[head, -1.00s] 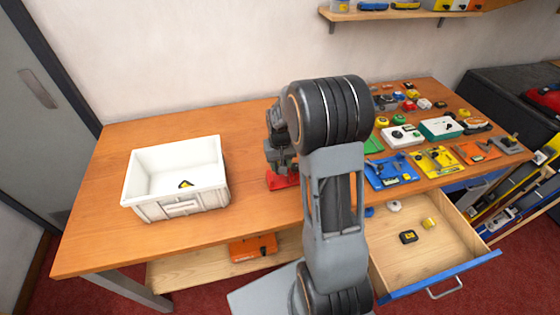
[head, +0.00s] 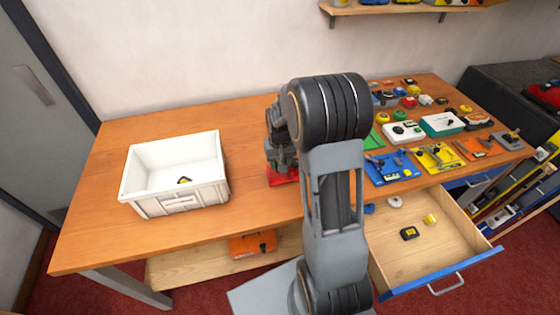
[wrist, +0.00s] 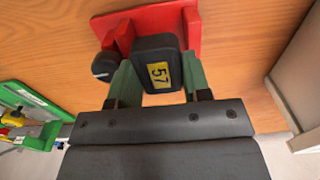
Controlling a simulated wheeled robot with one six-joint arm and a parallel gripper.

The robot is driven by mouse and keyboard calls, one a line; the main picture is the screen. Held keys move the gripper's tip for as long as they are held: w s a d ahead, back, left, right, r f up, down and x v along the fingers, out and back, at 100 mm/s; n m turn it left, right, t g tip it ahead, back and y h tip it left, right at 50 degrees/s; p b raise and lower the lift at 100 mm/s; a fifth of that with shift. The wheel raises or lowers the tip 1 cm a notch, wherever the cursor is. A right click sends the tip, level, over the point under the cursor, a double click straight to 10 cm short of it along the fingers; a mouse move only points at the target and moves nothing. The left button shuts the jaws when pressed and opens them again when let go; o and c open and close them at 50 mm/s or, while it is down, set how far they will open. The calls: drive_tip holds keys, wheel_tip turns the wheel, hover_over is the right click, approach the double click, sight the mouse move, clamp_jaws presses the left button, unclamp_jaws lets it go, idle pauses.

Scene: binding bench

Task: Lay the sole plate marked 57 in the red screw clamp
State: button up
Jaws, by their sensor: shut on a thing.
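The sole plate marked 57 (wrist: 157,62) is a dark block with a yellow number label, seen in the wrist view. My gripper (wrist: 155,85) is shut on it, with a green finger on each side. The red screw clamp (wrist: 188,40) lies around and behind the plate, with a black knob (wrist: 105,66) at its left. The plate is between or just above the red jaws; I cannot tell whether it touches the clamp's bed. In the head view the red clamp (head: 283,177) shows partly under my gripper (head: 280,160), and my arm hides the plate.
A white bin (head: 150,207) with a small yellow and black item stands at the left. Several coloured trays and small parts fill the right of the bench, including a blue tray (head: 391,168). An open drawer (head: 440,256) juts out at the front right.

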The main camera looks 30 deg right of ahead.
drive_tip(key=shift+f+b, duration=0.35)
drive_tip(key=shift+f, duration=0.05)
idle(0.7)
drive_tip(key=o, duration=0.9)
drive_tip(key=shift+a, duration=0.1)
drive_tip(key=shift+c, duration=0.4)
drive_tip(key=shift+o, duration=1.2)
wheel_tip(320, 180, up, 12)
drive_tip(key=p, duration=0.8)
drive_tip(key=shift+f, duration=0.25)
